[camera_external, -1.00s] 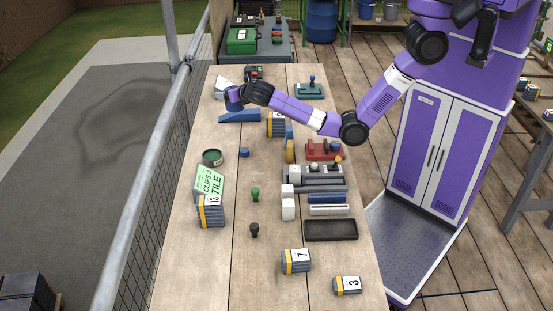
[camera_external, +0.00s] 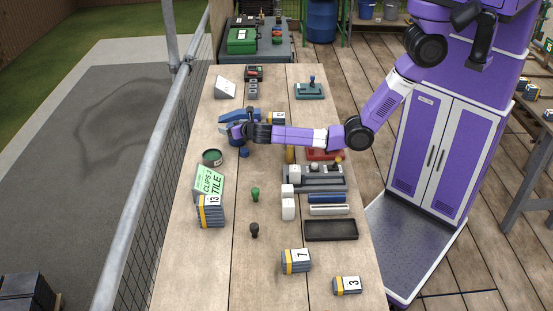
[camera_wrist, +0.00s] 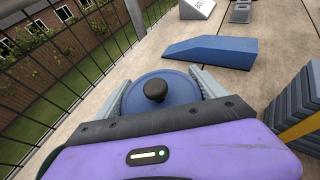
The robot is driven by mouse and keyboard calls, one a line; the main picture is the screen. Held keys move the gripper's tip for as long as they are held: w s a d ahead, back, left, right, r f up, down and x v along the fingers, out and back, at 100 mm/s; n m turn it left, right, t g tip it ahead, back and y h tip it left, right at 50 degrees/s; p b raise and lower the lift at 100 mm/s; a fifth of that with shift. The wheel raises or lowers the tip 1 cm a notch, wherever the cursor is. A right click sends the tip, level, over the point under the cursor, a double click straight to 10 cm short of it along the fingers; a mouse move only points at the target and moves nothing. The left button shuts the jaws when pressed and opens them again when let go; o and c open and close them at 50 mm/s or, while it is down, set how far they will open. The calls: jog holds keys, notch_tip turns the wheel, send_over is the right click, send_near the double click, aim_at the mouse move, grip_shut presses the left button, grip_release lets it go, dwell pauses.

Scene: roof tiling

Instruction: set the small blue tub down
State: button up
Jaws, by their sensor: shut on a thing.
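The small blue tub (camera_wrist: 183,92) is round, with a black knob (camera_wrist: 155,90) on its top. It sits between the two grey fingers of my gripper (camera_wrist: 160,88) in the wrist view, and the gripper is shut on it. In the external view my gripper (camera_external: 238,132) is over the left side of the workbench, just in front of the blue wedge and behind the green round tin. The arm's end mostly hides the tub there. Whether the tub's underside touches the bench I cannot tell.
A blue wedge (camera_wrist: 212,51) lies just beyond the tub. A green tin (camera_external: 212,157), a small blue disc (camera_external: 244,152) and a green sign (camera_external: 208,182) are nearby. Stacked tiles (camera_wrist: 300,108) stand to the right. A mesh fence (camera_wrist: 65,45) runs along the bench's left edge.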

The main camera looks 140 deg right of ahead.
jog(key=shift+f, duration=0.15)
jog(key=o, duration=1.6)
jog(key=shift+c, duration=0.2)
jog(key=v, duration=1.2)
